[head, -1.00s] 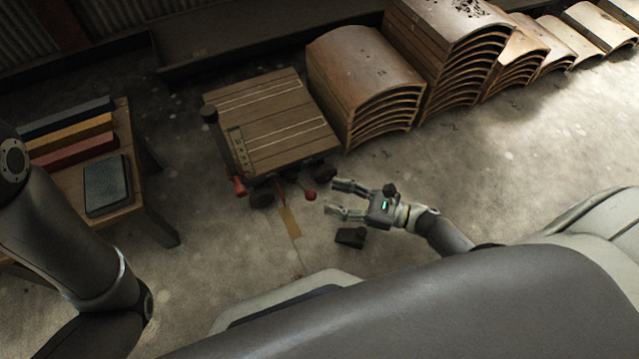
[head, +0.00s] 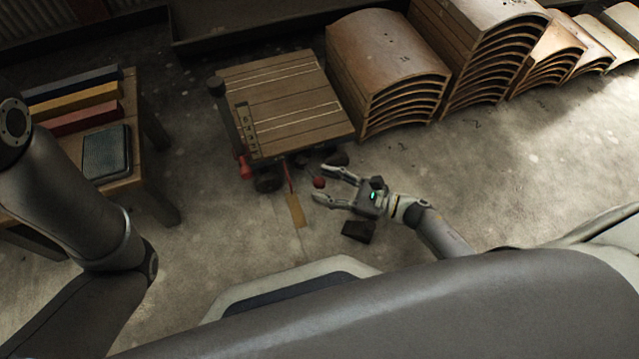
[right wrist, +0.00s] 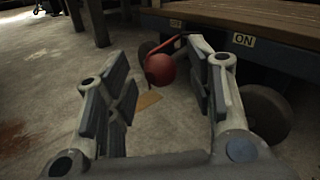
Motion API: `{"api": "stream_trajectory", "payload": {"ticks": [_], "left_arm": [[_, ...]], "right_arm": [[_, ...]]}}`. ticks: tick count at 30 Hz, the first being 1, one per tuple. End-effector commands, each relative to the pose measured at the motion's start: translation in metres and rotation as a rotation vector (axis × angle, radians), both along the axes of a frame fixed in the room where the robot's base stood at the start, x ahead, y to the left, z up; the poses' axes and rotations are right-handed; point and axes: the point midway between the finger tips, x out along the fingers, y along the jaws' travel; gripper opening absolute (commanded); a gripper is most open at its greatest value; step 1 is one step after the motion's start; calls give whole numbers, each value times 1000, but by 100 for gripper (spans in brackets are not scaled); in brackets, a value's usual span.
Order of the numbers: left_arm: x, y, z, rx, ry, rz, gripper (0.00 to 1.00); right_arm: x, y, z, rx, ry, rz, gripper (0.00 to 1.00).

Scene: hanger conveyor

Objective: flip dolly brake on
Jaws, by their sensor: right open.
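The dolly (head: 285,100) is a low wooden platform on dark wheels, with a dark post at its left corner. Its brake lever ends in a red ball knob (head: 319,183) at the near side. In the right wrist view the red knob (right wrist: 160,69) hangs between my open fingers, a little beyond the tips. OFF and ON labels (right wrist: 243,40) are on the dolly's edge; the lever is nearer OFF. My right gripper (head: 322,184) is open and empty, its fingertips around or just short of the knob. My left gripper is outside the head view; only its arm shows.
A wooden table (head: 150,130) with coloured bars and a dark textured pad (head: 107,152) stands at left. Stacks of curved wooden panels (head: 388,65) stand behind and right of the dolly. A dark wedge (head: 358,231) lies on the floor near my right gripper.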

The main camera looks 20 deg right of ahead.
Motion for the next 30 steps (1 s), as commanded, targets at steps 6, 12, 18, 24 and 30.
{"api": "stream_trajectory", "payload": {"ticks": [6, 12, 18, 24, 30], "left_arm": [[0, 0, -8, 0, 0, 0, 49], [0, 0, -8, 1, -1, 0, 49], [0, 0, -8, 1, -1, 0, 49], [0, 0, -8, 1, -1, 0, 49], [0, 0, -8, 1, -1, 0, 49]], "right_arm": [[12, 15, -1, -1, 1, 0, 49], [13, 16, 0, -1, 1, 0, 49], [13, 16, 0, -1, 1, 0, 32], [12, 16, 0, -1, 1, 1, 7], [12, 18, 0, 0, 0, 3, 0]]}}
